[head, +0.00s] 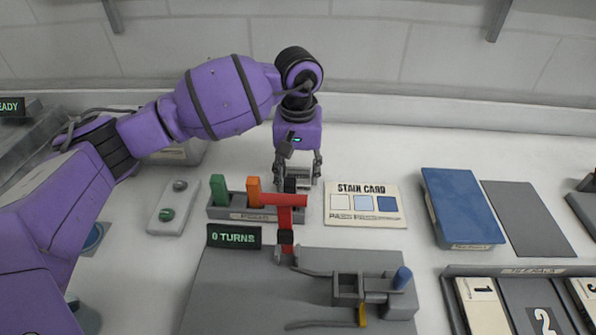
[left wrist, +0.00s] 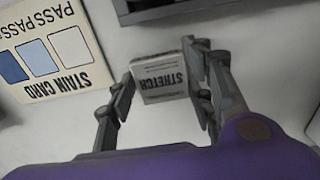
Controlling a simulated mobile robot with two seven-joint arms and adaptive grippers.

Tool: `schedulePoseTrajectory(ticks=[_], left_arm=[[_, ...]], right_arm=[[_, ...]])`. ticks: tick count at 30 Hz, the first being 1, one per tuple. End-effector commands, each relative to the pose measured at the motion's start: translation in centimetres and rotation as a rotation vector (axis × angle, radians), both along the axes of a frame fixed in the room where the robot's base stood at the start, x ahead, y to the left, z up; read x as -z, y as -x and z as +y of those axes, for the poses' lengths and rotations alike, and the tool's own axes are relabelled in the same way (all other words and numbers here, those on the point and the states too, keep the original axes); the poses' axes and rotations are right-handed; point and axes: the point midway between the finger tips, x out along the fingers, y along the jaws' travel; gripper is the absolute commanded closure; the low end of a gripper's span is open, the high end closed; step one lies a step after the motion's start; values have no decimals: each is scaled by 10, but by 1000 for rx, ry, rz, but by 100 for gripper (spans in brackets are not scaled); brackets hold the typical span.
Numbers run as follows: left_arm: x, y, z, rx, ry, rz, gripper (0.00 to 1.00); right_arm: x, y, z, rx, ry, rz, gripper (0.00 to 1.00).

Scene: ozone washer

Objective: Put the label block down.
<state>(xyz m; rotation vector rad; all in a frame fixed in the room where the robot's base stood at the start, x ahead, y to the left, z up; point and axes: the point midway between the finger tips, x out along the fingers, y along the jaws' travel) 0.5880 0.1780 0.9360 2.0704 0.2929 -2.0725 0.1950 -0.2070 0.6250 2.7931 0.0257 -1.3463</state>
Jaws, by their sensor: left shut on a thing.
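The label block (left wrist: 164,80), a small pale block with the word STRETCH upside down on it, sits between my left gripper's fingertips in the left wrist view. My left gripper (left wrist: 160,78) is shut on it. In the head view my left gripper (head: 298,175) points down over the white counter (head: 355,155), behind the rack and left of the stain card. There the block is mostly hidden by the fingers and the things in front. I cannot tell whether its underside touches the counter. My right gripper is not in view.
The grey rack (head: 232,213) holds a green and an orange block; a red T-shaped piece (head: 286,201) stands close in front. The stain card (head: 364,204) lies to the right, also in the wrist view (left wrist: 45,52). A blue block (head: 461,205) lies farther right.

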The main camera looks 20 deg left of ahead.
Motion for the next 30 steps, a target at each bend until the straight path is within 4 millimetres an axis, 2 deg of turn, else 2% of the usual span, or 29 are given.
schedulePoseTrajectory(ticks=[11, 12, 16, 25, 30], left_arm=[[5, -1, 0, 0, 1, -1, 79], [6, 0, 0, 0, 1, -1, 51], [4, 0, 0, 0, 1, -1, 34], [4, 0, 0, 0, 1, -1, 33], [-10, -2, 0, 0, 1, -5, 33]], right_arm=[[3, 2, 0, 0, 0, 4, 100], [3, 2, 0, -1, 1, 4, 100], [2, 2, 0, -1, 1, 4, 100], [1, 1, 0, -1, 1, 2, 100], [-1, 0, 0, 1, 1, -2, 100]])
